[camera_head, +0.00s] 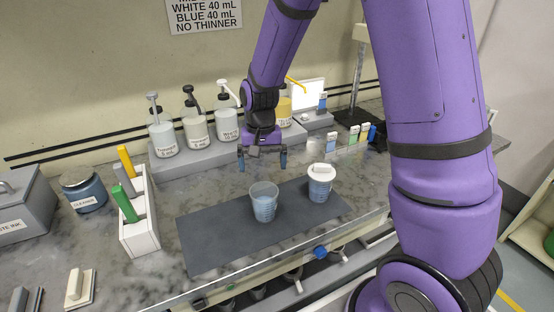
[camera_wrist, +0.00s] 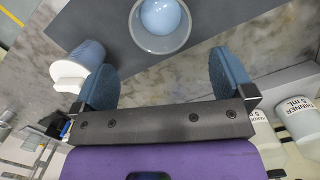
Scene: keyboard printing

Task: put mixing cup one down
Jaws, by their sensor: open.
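One clear mixing cup (camera_head: 264,203) with pale blue contents stands upright and uncovered on the dark grey mat (camera_head: 215,240). A second cup (camera_head: 319,186) with a white lid stands to its right on the mat. I cannot tell which of them is cup one. My gripper (camera_head: 262,160) is open and empty, above the counter just behind the open cup. In the wrist view, my gripper (camera_wrist: 165,85) has its two blue fingers wide apart with nothing between them. The open cup (camera_wrist: 160,25) lies beyond the fingertips, and the lidded cup (camera_wrist: 82,65) is beside the left finger.
Several pump bottles (camera_head: 196,122) stand on a grey riser behind. A white rack (camera_head: 138,225) with coloured-handled tools, a cleaner jar (camera_head: 84,190) and a grey box (camera_head: 22,208) are at the left. Small vials (camera_head: 353,135) stand at the right. The mat's left part is clear.

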